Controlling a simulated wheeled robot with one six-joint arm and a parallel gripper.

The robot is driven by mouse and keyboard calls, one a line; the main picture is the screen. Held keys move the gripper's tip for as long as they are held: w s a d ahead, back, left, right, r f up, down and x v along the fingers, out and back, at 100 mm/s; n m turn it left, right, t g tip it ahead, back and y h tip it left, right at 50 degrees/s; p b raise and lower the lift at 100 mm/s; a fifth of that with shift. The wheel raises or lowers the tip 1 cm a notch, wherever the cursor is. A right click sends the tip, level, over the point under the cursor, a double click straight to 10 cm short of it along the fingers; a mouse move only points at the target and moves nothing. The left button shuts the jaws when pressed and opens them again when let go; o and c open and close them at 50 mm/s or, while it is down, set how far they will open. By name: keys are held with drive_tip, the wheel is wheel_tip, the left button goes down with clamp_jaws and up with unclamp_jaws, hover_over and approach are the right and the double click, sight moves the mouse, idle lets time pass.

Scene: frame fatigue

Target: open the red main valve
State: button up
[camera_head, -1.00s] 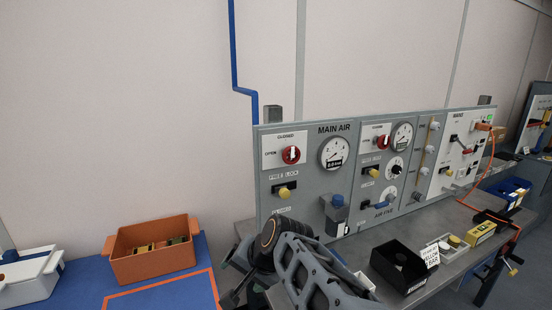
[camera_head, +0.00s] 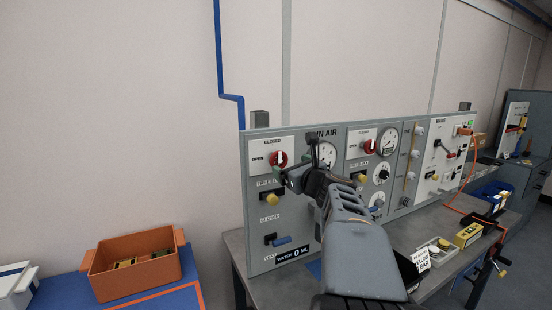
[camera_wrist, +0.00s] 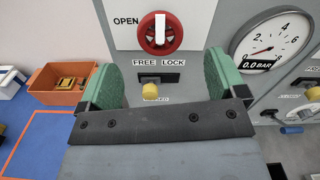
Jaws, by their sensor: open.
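The red main valve (camera_head: 278,158) is a round red knob with an upright white bar on the panel's left part, with CLOSED above it and OPEN at its left. In the wrist view the valve (camera_wrist: 160,36) is beyond the fingertips, near the top and roughly centred between them; the bar points up. My gripper (camera_wrist: 164,82) is open and empty, its green pads wide apart. In the head view my gripper (camera_head: 298,165) is in front of the panel, just right of the valve. The yellow lock knob (camera_wrist: 150,91) sits below the valve, left of its slot's middle, under FREE LOCK.
A gauge (camera_wrist: 270,45) reading 0.0 BAR is right of the valve. A blue-handled lever (camera_head: 283,241) is lower on the panel. An orange bin (camera_head: 135,266) stands left on a blue surface. A yellow box (camera_head: 468,235) lies on the bench at right.

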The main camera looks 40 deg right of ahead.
sight(280, 160)
drive_tip(key=w, duration=0.3)
drive_tip(key=w+d+p, duration=0.1)
drive_tip(key=w, duration=0.5)
drive_tip(key=shift+w+d+p, duration=0.15)
drive_tip(key=shift+w+p, duration=0.15)
drive_tip(key=c, duration=0.9)
